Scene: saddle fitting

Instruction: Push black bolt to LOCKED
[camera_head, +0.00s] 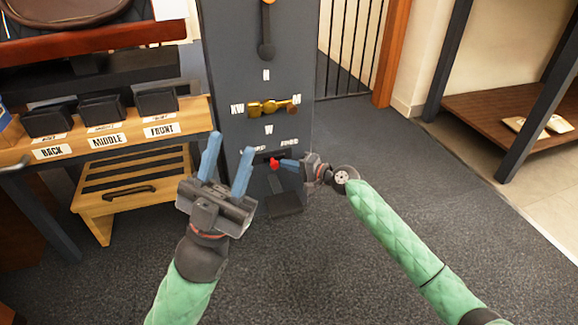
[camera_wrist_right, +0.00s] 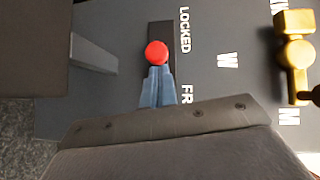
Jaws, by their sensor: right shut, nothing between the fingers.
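The black bolt shows as a red knob (camera_head: 274,162) in a dark slot low on the grey post (camera_head: 225,60). In the right wrist view the red knob (camera_wrist_right: 157,52) lies beside the lower end of the word LOCKED, with the dark slot (camera_wrist_right: 160,30) running past it. The FR... label is further along, partly hidden by my gripper. My right gripper (camera_head: 287,163) is shut and empty. Its blue fingertips (camera_wrist_right: 157,70) are right at the knob on the FR... side, apparently touching it. My left gripper (camera_head: 226,160) is open and empty, left of the slot and nearer the camera.
A brass fitting (camera_head: 268,106) with letters around it sits above the slot and also shows in the right wrist view (camera_wrist_right: 295,55). A black lever (camera_head: 267,45) hangs higher. A wooden bench (camera_head: 105,139) labelled BACK, MIDDLE, FRONT stands left. Floor at right (camera_head: 440,180) is clear.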

